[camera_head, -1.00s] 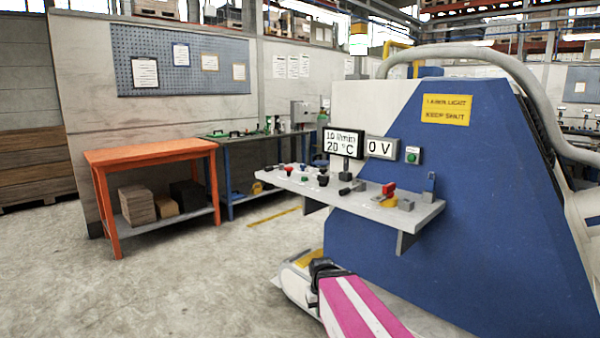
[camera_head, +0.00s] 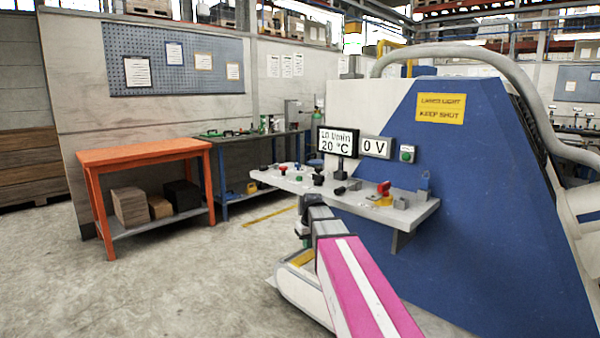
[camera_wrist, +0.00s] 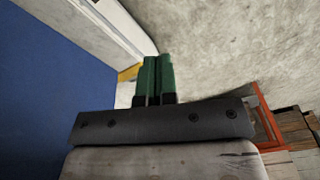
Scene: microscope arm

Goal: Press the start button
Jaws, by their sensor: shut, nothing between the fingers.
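A green push button (camera_head: 407,154) sits on a small grey box on the front of the blue machine, right of the "0 V" display (camera_head: 376,147). It looks like the start button, but no label is readable. My gripper's green fingers (camera_wrist: 158,77) are shut together and empty in the wrist view, with floor beyond them. In the head view my gripper's end is small and unclear beside the left front of the control shelf (camera_head: 415,212), below and left of the green button and well apart from it.
The shelf carries several knobs, a red part (camera_head: 384,188) and small grey blocks. A screen on a post (camera_head: 337,142) reads 20 °C. A yellow sign (camera_head: 441,108) is on the machine. An orange table (camera_head: 140,150) stands left, with open floor in front.

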